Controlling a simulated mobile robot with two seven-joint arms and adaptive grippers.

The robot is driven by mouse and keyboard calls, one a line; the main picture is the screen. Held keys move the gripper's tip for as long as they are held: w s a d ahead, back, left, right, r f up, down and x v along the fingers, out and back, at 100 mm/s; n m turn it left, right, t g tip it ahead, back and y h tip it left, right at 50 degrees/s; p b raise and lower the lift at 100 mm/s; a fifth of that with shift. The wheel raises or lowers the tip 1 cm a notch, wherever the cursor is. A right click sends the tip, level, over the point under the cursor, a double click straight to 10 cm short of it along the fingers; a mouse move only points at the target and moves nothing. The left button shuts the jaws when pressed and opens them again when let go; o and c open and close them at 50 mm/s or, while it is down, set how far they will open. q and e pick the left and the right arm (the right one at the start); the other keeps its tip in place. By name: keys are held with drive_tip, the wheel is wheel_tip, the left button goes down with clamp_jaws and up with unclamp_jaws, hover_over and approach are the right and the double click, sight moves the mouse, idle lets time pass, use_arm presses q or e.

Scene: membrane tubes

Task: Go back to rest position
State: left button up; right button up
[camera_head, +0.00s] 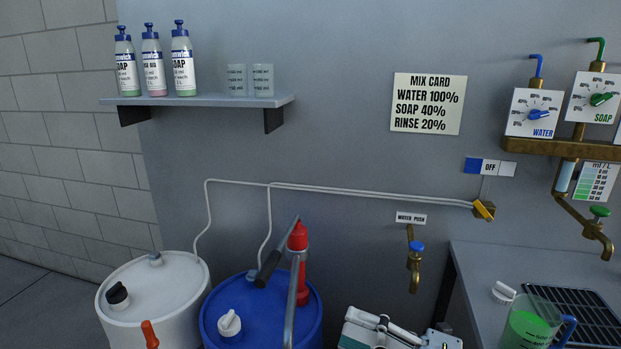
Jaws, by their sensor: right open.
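My right gripper (400,335) shows only in part at the bottom edge, right of the blue drum (222,316). It is open, and I see nothing held in it. Its lower part is cut off by the frame. My left gripper is not in view.
A white drum (150,288) stands left of the blue drum, which carries a red hand pump (299,262). A brass tap (414,272) juts from the wall above my right gripper. At right, a counter (478,262) holds a jug of green liquid (530,326) beside a black grate (592,312).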

drive_tip(key=d+f+m+t+h, duration=0.45)
drive_tip(key=f+m, duration=0.25)
drive_tip(key=m, duration=0.3)
drive_tip(key=d+f+m+t+h, duration=0.3)
drive_tip(key=f+m+t+h, duration=0.3)
drive_tip(key=m, duration=0.3)
drive_tip(key=s+d+f+m+g+h, duration=0.2)
drive_tip(key=s+f+m+g, duration=0.1)
drive_tip(key=s+f, duration=0.4)
drive_tip(key=s+d+f+m+g+h, duration=0.2)
drive_tip(key=s+f+m, duration=0.4)
drive_tip(key=f, duration=0.6)
drive_tip(key=shift+s+d+f+g+h, duration=0.15)
drive_tip(key=shift+s+f+g+h, duration=0.3)
drive_tip(key=shift+g, duration=0.6)
